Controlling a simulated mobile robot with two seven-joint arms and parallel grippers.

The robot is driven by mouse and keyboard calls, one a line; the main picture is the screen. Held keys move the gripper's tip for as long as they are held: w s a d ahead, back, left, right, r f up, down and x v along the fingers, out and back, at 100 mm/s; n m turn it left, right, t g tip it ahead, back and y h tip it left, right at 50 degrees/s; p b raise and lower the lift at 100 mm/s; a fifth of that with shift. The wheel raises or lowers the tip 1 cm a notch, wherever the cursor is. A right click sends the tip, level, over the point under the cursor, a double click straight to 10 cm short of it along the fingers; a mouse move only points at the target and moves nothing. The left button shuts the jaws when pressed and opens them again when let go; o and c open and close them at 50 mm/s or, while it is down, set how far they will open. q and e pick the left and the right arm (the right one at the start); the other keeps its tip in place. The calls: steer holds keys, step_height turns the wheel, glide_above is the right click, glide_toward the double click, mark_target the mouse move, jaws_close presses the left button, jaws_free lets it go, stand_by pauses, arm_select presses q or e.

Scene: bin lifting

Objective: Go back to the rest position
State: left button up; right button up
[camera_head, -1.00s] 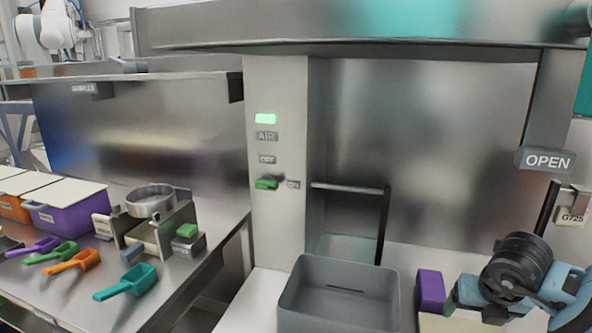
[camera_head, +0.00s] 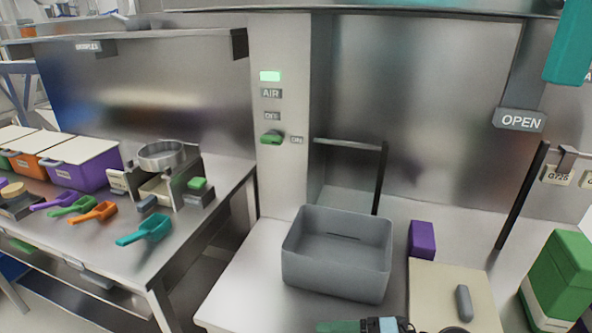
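A grey open bin (camera_head: 335,270) stands upright on the light worktop (camera_head: 245,275) in the lower middle of the head view. Its visible inside looks empty. Part of an arm of mine (camera_head: 380,325), dark with blue and green parts, shows at the bottom edge just in front of the bin. It looks apart from the bin. I take it to be my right arm, but most of it is cut off and its fingertips cannot be made out. My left gripper is not in view.
A purple block (camera_head: 422,240) and a beige lid-like board (camera_head: 440,283) with a grey handle lie right of the bin. A green box (camera_head: 560,275) stands far right. Black rods rise behind.

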steer(key=s+d+f+m+t+h+p, duration=0.1)
steer(key=s+d+f+m+t+h, duration=0.25)
steer(key=m+t, duration=0.55)
steer(key=s+d+f+m+t+h+p, duration=0.15)
steer(key=d+f+m+t+h, duration=0.3)
steer(key=m, duration=0.85)
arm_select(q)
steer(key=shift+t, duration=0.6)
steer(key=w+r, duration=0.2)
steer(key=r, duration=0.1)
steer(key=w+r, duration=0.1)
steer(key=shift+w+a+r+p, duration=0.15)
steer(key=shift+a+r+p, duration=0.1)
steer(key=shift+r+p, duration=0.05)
arm_select(e)
steer(key=s+d+f+m+g+h, duration=0.2)
steer(key=s+f, duration=0.4)
steer(key=s, duration=0.3)
steer(key=s+d+f+m+g+h, duration=0.3)
steer(key=s+f+m+g, duration=0.2)
steer(key=s+f, duration=0.2)
steer(key=shift+s+d+m+h, duration=0.2)
steer(key=shift+s+m+h, duration=0.1)
steer(key=shift+s, duration=0.75)
